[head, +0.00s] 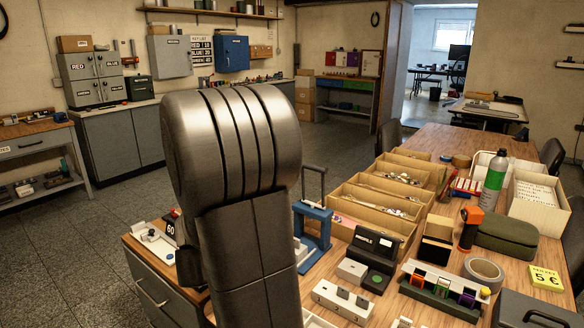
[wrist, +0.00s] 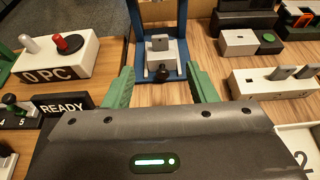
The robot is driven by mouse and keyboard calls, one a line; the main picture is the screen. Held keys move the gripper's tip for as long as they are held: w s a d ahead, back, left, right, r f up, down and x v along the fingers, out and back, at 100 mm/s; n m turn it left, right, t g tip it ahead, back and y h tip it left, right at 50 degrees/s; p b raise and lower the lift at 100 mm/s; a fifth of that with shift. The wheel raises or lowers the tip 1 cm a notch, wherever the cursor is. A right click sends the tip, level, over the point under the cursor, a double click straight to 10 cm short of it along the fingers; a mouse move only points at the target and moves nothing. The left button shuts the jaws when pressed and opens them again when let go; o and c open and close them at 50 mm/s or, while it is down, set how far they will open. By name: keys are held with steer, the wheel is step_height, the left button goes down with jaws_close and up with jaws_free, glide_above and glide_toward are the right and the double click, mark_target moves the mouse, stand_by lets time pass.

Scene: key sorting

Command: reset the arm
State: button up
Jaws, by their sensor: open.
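My gripper (wrist: 162,90) shows in the wrist view with its two green fingers spread apart and nothing between them. Just beyond the fingertips stands a blue frame (wrist: 138,50) with a grey and white block (wrist: 160,52) and a small black knob inside it. I cannot tell whether the fingers touch the frame. In the head view my large grey arm link covers the middle of the picture and hides my gripper. The blue frame (head: 313,222) shows there just right of the arm, on the wooden bench.
In the wrist view a white "0 PC" box (wrist: 58,64) and a black "READY" sign (wrist: 66,106) lie left, and a white switch block (wrist: 272,83) lies right. In the head view, cardboard trays (head: 372,212), a green-labelled bottle (head: 494,180) and a tape roll (head: 483,272) crowd the bench.

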mark_target(296, 239)
steer(key=x, duration=1.4)
steer(key=shift+s+f, duration=0.1)
steer(key=shift+r, duration=0.35)
steer(key=shift+r+p, duration=0.3)
steer(key=shift+p, duration=0.3)
steer(key=shift+f, duration=0.1)
